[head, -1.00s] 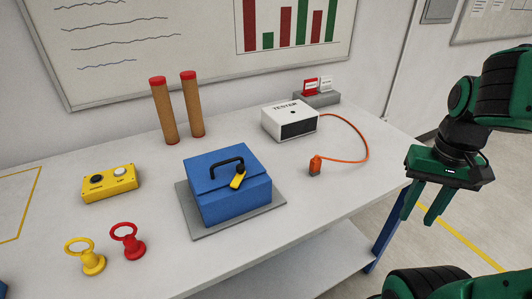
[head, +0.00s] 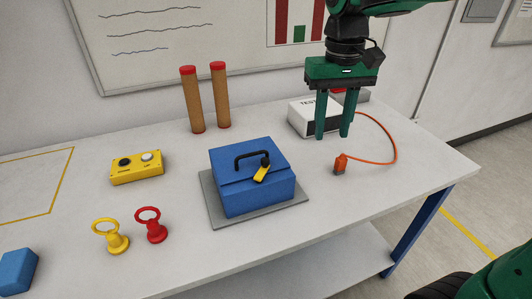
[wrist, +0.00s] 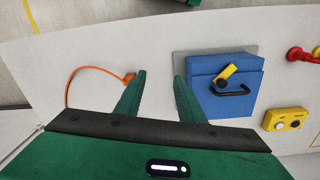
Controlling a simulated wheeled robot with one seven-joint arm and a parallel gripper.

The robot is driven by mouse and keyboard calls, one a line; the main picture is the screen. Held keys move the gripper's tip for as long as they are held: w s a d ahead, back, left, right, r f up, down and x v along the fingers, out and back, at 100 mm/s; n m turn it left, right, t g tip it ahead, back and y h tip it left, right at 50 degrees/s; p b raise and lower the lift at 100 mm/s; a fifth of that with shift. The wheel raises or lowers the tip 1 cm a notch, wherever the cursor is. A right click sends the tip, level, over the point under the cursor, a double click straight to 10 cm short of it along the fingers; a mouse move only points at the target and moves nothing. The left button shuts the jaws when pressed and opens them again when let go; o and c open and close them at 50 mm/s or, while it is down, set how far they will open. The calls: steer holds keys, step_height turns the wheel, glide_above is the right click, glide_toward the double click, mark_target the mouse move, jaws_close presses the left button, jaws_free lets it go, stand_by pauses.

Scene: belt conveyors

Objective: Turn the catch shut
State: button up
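A blue box (head: 240,192) with a black handle (head: 251,157) stands on a grey mat (head: 215,214) on the table. A yellow catch (head: 261,173) with a dark pivot sits on its lid near the front right, lying at a slant. The box and the catch (wrist: 227,73) also show in the wrist view. My gripper (head: 332,137) points down to the right of and behind the box, above the table, apart from it. Its two fingers are spread with nothing between them, as the wrist view (wrist: 158,78) also shows.
A white tester (head: 300,114) stands behind my gripper, its orange cable ending in a plug (head: 340,164). Two brown cylinders (head: 192,103) stand at the back. A yellow button box (head: 137,168), yellow ring (head: 112,237) and red ring (head: 151,225) stand left of the box.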

mark_target(265, 159)
steer(key=w+a+r+n, duration=0.1)
steer(key=a+r+n, duration=0.15)
steer(key=a, duration=1.15)
steer(key=f, duration=1)
steer(key=shift+w+a+f, duration=0.2)
steer(key=shift+f, duration=0.15)
steer(key=shift+c, duration=0.5)
steer(key=shift+n, duration=0.25)
jaws_close()
